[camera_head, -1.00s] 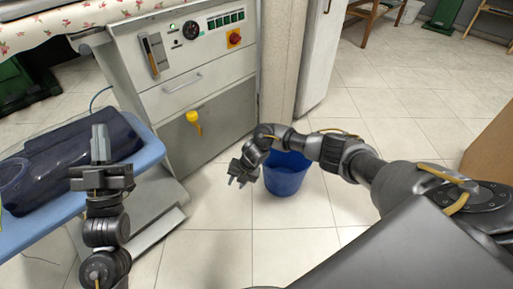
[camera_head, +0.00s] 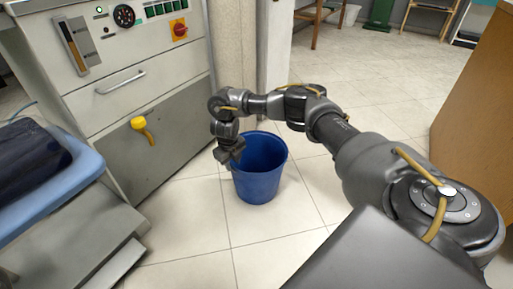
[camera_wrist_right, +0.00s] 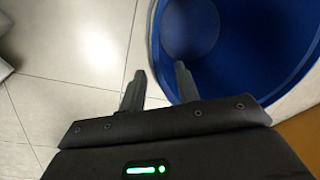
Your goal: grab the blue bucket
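The blue bucket (camera_head: 258,183) stands upright on the tiled floor, in front of the machine cabinet. In the right wrist view the bucket (camera_wrist_right: 235,45) fills the upper right, and I see into its empty-looking inside. My right gripper (camera_head: 229,157) is at the bucket's left rim in the head view. In the right wrist view the right gripper (camera_wrist_right: 160,70) is open, one finger over the floor outside and one over the bucket's inside. The rim passes between the fingers; I cannot tell whether they touch it. My left gripper is out of view.
The grey machine cabinet (camera_head: 118,112) with a yellow handle (camera_head: 143,129) stands left of the bucket. A blue ironing board (camera_head: 78,172) with dark cloth is at far left. A brown wooden panel (camera_head: 470,95) stands right. Tiled floor around the bucket is clear.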

